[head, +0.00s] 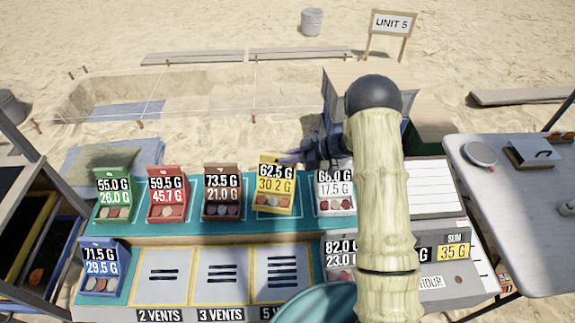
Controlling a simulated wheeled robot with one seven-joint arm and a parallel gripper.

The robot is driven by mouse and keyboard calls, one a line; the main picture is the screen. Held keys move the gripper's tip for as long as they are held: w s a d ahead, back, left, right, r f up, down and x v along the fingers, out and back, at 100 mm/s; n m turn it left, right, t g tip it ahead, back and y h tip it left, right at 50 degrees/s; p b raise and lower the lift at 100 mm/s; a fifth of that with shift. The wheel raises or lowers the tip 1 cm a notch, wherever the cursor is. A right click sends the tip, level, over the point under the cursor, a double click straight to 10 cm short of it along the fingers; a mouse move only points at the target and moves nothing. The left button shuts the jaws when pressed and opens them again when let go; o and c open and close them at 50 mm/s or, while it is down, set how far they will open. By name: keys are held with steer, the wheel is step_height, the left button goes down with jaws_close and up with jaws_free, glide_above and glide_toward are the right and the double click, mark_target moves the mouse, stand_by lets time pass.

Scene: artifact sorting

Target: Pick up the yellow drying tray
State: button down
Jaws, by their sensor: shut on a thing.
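The yellow drying tray (262,203) is in the back row on the teal bench top, between the brown tray and the white tray. Its raised back panel carries the labels 62.5 G and 30.2 G, and several small round pieces lie in its front. My gripper (292,158) reaches in from the right and is shut on the tray's upper back edge. The tray sits slightly higher in the picture than its neighbours; I cannot tell whether its base touches the bench. My arm hides part of the gripper's surroundings.
Green (114,197), red (167,204), brown (222,203) and white (336,203) trays share the back row. A blue tray (101,285) stands front left, beside vent-marked plates (170,277). My arm covers the bench's right part. A grey table (520,190) stands at right.

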step_height(320, 180, up, 7)
steer(key=shift+r+b, duration=0.1)
steer(key=shift+b, duration=0.45)
stand_by(0.5)
